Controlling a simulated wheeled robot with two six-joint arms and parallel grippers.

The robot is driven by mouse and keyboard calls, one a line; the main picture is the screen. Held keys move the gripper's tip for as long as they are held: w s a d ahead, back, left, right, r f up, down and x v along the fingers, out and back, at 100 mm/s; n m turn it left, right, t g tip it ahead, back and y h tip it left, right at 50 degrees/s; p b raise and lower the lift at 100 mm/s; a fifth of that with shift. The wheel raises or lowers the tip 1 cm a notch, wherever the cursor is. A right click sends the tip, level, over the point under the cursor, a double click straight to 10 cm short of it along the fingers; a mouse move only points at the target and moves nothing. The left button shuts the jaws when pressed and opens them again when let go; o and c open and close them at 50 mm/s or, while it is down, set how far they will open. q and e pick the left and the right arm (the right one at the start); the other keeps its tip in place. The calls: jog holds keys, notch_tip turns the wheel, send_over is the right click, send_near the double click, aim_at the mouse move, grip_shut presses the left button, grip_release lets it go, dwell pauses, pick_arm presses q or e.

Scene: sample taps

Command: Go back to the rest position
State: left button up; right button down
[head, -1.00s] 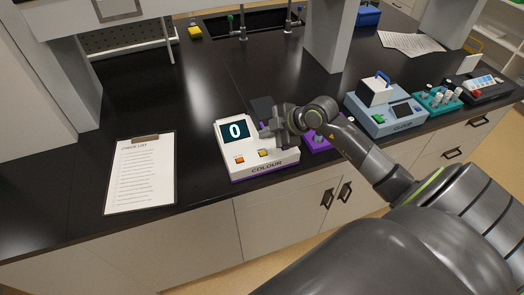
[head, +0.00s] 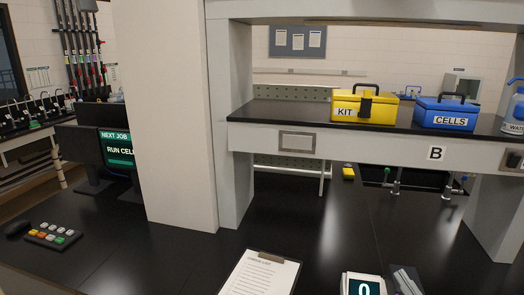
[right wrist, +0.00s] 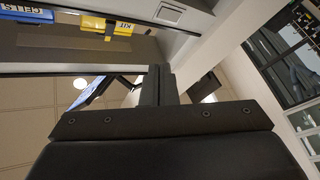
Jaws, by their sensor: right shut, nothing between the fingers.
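My right gripper (right wrist: 160,85) shows in the right wrist view, its dark fingers together with nothing between them. It is raised clear of the bench, with the shelf, wall and ceiling tilted behind it. I cannot make out my right gripper in the head view. My left gripper is in neither view. The colour meter (head: 364,287), its display reading 0, is cut off at the bottom edge of the head view.
The check list clipboard (head: 262,274) lies on the black bench. A yellow KIT box (head: 350,109) and a blue CELLS box (head: 446,119) stand on the shelf above. Grey posts hold the shelf. A keypad (head: 52,235) and a monitor (head: 117,147) stand at left.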

jog(key=s+d+f+m+g+h, duration=0.7)
jog(key=s+d+f+m+h, duration=0.35)
jog(key=m+h, duration=0.3)
jog(key=s+a+f+n+g+y, duration=0.1)
jog(key=s+a+f+g+y, duration=0.1)
jog(key=s+a+f+g, duration=0.35)
jog(key=s+a+f+n+g+y, duration=0.2)
jog(key=s+a+f+g+y, duration=0.15)
jog(key=s+f, duration=0.4)
notch_tip(320, 180, down, 29)
jog(key=s+d+g+b, duration=0.2)
jog(key=b, duration=0.2)
jog(key=s+a+f+g+b, duration=0.1)
jog(key=s+f+b, duration=0.2)
jog(key=s+f, duration=1.2)
notch_tip(320, 180, down, 3)
jog(key=shift+a+y, duration=0.3)
jog(key=shift+a, duration=0.05)
